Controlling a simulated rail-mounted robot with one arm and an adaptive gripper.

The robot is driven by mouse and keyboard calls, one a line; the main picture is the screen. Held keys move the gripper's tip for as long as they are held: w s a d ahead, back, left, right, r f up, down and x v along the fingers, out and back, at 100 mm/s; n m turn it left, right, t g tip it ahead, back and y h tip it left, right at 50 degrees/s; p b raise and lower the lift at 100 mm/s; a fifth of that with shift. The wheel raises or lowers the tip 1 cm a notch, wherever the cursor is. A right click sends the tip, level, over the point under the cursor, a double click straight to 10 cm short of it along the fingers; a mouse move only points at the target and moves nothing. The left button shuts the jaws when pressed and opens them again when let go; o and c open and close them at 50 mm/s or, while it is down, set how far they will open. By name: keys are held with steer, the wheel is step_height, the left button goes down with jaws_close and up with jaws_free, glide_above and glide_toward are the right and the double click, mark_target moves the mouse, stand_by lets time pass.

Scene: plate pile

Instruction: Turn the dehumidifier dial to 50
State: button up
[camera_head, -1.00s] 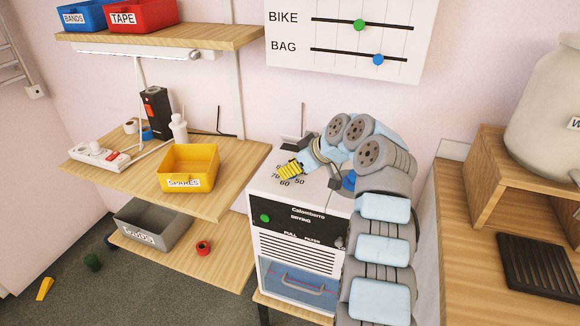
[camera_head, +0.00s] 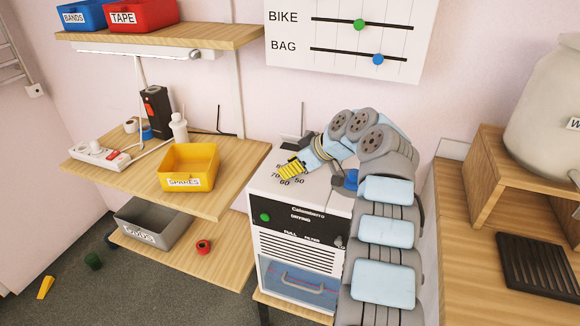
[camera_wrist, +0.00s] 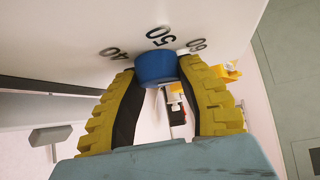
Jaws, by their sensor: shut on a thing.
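The white dehumidifier (camera_head: 300,249) stands in the middle of the head view, with printed numbers such as 70, 60 and 50 on its top. My gripper (camera_head: 291,171) has yellow ribbed fingers and is over the top panel; it hides the dial there. In the wrist view the blue round dial (camera_wrist: 155,67) is between the fingertips of my gripper (camera_wrist: 157,76), which is shut on it. The numbers 40, 50 and 60 lie around the dial, with 50 above its middle. A small white patch shows between dial and 60; I cannot tell whether it is the pointer.
A wooden shelf with a yellow bin (camera_head: 188,167) and a power strip (camera_head: 98,154) is to the left. A wooden counter with a dark ribbed tray (camera_head: 541,266) is to the right. A slider board (camera_head: 350,40) hangs on the wall behind.

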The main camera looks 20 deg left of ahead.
steer(key=o, duration=1.2)
steer(key=shift+f, duration=0.15)
steer(key=shift+o, duration=0.2)
steer(key=v, duration=1.2)
steer(key=shift+c, duration=0.2)
